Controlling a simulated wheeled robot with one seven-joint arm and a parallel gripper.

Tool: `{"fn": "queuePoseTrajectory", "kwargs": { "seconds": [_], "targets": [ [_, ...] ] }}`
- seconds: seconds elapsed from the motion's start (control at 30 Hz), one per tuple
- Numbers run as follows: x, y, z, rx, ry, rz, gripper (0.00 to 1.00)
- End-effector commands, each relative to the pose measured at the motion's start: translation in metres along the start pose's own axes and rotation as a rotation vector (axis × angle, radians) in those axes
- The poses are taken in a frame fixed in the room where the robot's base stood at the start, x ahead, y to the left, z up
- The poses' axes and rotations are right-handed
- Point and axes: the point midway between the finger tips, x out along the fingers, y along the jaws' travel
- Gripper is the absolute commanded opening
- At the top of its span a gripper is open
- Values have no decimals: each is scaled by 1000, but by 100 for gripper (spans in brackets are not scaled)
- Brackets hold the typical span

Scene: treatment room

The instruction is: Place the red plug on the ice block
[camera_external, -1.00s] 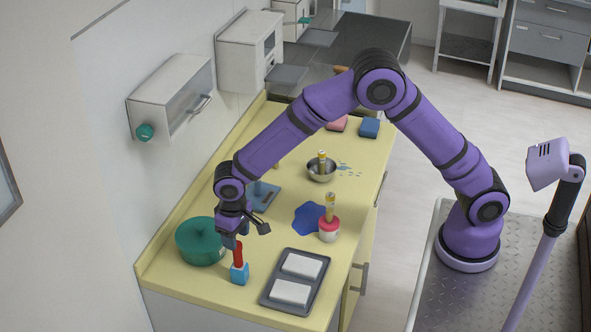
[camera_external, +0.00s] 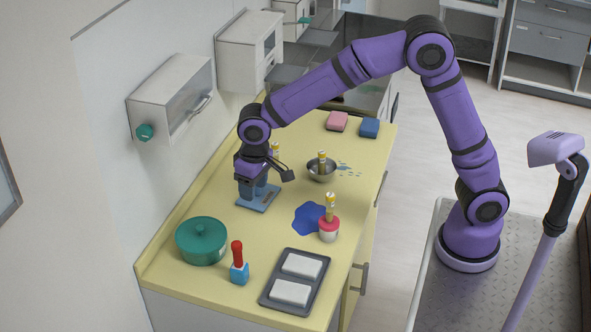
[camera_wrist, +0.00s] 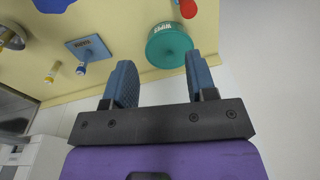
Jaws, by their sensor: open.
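The red plug (camera_external: 237,252) stands upright on a small light-blue block (camera_external: 240,274) near the front of the yellow counter. Its red end also shows at the top edge of the wrist view (camera_wrist: 188,8). Two white blocks lie in the dark tray (camera_external: 318,282) to the right, and I cannot tell for sure which block is the ice block. My gripper (camera_external: 255,190) is open and empty, farther back than the plug, by the blue plate (camera_external: 262,205) in the outside view. Its two blue fingers (camera_wrist: 160,70) stand apart in the wrist view.
A green lidded pot (camera_external: 202,242) stands left of the plug. A red-and-white jar (camera_external: 329,231) holding a yellow-topped item stands by a blue puddle (camera_external: 306,217). A metal bowl (camera_external: 320,172), a pink sponge (camera_external: 337,121) and a blue sponge (camera_external: 370,127) lie farther back. A wall cabinet (camera_external: 172,98) hangs at left.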

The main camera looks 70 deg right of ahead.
Motion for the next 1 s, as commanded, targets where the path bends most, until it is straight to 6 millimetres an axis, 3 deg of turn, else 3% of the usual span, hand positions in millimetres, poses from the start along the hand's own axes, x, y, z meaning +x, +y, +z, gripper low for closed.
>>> {"fn": "queuePoseTrajectory", "kwargs": {
  "seconds": [0.03, 0.2, 0.5, 0.73, 1.0],
  "targets": [
    [-20, 14, 8, -3, 19, -10, 52],
    [-70, 56, 40, -21, 68, -32, 52],
    [-134, 123, 112, -56, 164, -52, 52],
    [-161, 167, 176, -84, 242, -52, 52],
    [-168, 206, 254, -118, 333, -32, 52]
  ]
}}
